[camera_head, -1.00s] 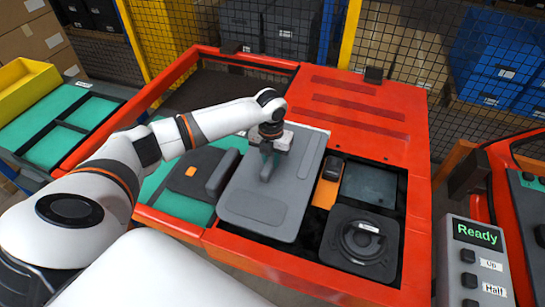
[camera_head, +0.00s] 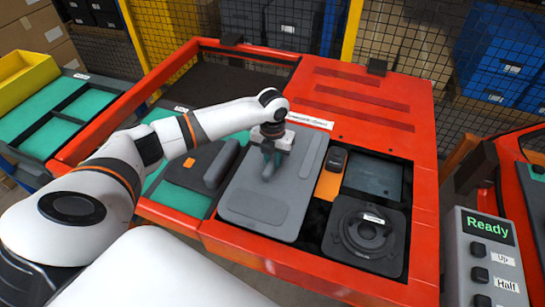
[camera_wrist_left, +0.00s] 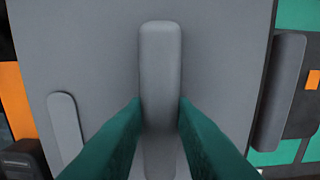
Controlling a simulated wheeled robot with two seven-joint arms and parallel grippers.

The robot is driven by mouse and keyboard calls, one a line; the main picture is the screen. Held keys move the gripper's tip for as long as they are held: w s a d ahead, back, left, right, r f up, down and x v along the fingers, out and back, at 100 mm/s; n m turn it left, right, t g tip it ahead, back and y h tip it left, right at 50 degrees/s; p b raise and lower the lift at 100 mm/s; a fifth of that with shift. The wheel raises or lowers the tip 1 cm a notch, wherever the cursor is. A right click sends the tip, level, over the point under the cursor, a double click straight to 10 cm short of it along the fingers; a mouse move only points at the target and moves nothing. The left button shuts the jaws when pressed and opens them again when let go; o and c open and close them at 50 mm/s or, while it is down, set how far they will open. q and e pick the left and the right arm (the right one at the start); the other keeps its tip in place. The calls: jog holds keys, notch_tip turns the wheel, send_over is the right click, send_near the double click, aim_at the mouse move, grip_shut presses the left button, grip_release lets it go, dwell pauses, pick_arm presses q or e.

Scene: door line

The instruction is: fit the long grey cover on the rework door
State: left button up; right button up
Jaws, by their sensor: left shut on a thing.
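The long grey cover (camera_head: 256,205) is a flat grey panel with a raised grip bar; in the left wrist view it fills the middle (camera_wrist_left: 90,60). My left gripper (camera_head: 268,158) is shut on its grip bar, with teal fingers (camera_wrist_left: 160,115) on both sides of the bar. The cover lies over the left part of the recessed bay in the red rework door (camera_head: 352,105). I cannot tell whether it is seated or slightly above, and its underside is hidden. My right gripper is not in view.
Right of the cover are an orange strip (camera_head: 329,185), a dark screen-like panel (camera_head: 374,178) and a round speaker-like part (camera_head: 365,235). A darker grey handled part (camera_head: 205,168) lies left on teal. A control box (camera_head: 486,260) reading "Ready" stands right.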

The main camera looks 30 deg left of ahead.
pick_arm(q)
grip_shut()
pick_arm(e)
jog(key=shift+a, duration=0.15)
pick_arm(q)
jog(key=shift+f, duration=0.15)
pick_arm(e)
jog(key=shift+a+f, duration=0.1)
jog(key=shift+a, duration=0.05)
pick_arm(q)
jog(key=shift+f, duration=0.15)
jog(key=shift+f+b, duration=0.45)
jog(key=shift+f, duration=0.05)
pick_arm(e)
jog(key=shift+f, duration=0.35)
pick_arm(q)
jog(key=shift+f+p, duration=0.1)
jog(key=shift+p, duration=0.2)
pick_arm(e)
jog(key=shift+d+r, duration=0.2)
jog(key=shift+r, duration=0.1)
pick_arm(q)
jog(key=o, duration=0.7)
grip_release()
jog(key=shift+o, duration=0.2)
